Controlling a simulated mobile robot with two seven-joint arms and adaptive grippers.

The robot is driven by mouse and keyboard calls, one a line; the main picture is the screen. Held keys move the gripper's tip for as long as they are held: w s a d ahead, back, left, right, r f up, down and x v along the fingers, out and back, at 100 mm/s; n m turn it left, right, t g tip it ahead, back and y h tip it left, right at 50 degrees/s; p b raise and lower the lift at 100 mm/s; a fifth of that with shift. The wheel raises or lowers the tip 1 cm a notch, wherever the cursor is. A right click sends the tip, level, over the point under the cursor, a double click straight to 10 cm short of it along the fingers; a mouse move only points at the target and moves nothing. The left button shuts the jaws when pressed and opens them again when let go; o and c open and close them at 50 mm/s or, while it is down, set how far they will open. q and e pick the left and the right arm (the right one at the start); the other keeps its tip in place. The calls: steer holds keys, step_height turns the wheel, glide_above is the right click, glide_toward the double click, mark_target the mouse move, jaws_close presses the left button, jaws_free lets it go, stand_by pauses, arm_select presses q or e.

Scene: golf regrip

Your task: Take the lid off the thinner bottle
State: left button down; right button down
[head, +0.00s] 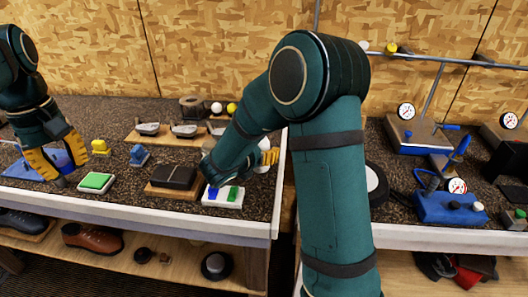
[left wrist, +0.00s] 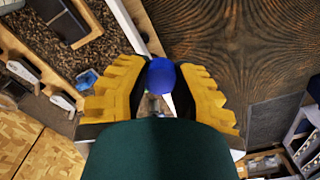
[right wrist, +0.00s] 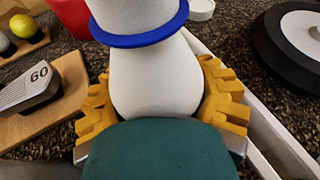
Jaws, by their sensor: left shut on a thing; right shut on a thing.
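A white bottle with a blue ring (right wrist: 150,80) stands between the yellow fingers of my right gripper (right wrist: 160,100), which is shut on its rounded body. The bottle's top is cut off in the right wrist view. In the head view my right gripper (head: 268,157) is partly hidden behind my arm, with a bit of white bottle beside it. My left gripper (head: 62,160) is at the far left above the table, shut on a rounded blue piece. In the left wrist view this blue piece (left wrist: 160,76) shows between the fingers; it looks like a lid.
A green pad (head: 97,181), a dark block on a board (head: 173,177) and a white tray with blue and green pieces (head: 222,196) lie along the front. Club heads (head: 148,129) lie behind. A round black-and-white disc (right wrist: 292,45) is right of the bottle.

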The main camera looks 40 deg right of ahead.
steer(key=shift+r, duration=0.15)
steer(key=shift+c, duration=1)
jaws_free()
steer(key=shift+f, duration=0.2)
steer(key=shift+r, duration=0.1)
